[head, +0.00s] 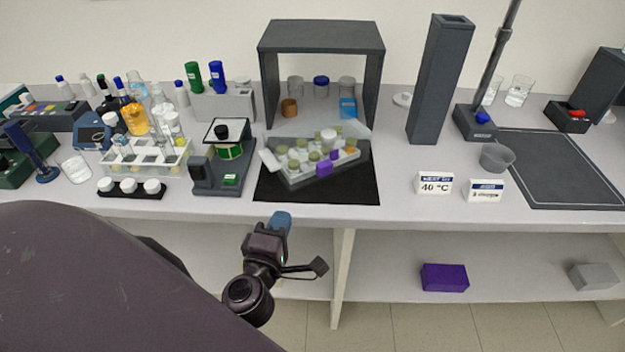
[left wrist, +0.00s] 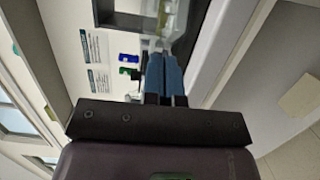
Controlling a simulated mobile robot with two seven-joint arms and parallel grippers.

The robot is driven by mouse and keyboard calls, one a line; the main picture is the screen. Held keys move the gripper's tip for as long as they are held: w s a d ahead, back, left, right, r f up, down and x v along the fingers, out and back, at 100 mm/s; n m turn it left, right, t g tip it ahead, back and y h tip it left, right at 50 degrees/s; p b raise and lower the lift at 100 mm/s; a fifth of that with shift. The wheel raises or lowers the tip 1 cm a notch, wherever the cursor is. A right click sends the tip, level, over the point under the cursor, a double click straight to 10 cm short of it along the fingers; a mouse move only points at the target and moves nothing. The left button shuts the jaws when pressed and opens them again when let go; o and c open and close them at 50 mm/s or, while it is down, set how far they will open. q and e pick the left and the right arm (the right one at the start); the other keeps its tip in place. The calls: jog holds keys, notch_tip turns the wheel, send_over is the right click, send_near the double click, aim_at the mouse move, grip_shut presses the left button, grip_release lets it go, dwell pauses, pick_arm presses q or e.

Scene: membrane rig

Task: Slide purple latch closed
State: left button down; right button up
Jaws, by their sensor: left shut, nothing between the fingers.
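A purple latch (head: 324,168) sits on the front side of a grey tray-like rig (head: 296,181). The rig holds several pale-green-capped vials and one white-capped piece, with clear flaps spread at its sides. It stands at an angle on a black mat (head: 365,193). How far the latch is slid I cannot tell. My left gripper (head: 281,222) has blue fingertips and is in front of the bench edge, below and left of the latch, apart from it. In the left wrist view its blue fingers (left wrist: 164,78) are together and empty. My right gripper is not in view.
A dark open-fronted box frame (head: 320,37) stands behind the rig. A black device with a green coil (head: 228,150) and a vial rack (head: 148,165) stand left. Right are two white signs (head: 434,183) and a grey cup (head: 496,157). A purple box (head: 444,277) lies on the lower shelf.

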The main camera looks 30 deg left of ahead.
pick_arm(q)
jog(key=shift+d, duration=0.1)
jog(key=shift+w, duration=0.15)
send_near(316, 170)
jog(key=w+a, duration=0.1)
jog(key=a, duration=0.1)
jog(key=w+a, duration=0.1)
jog(key=shift+w+a+r+p, duration=0.1)
jog(key=shift+a+r+p, duration=0.05)
jog(key=shift+a+p, duration=0.2)
jog(key=w, duration=0.1)
jog(key=w+d, duration=0.1)
jog(key=w, duration=0.1)
jog(key=shift+d, duration=0.1)
jog(key=shift+w+d, duration=0.2)
jog(key=shift+w, duration=0.2)
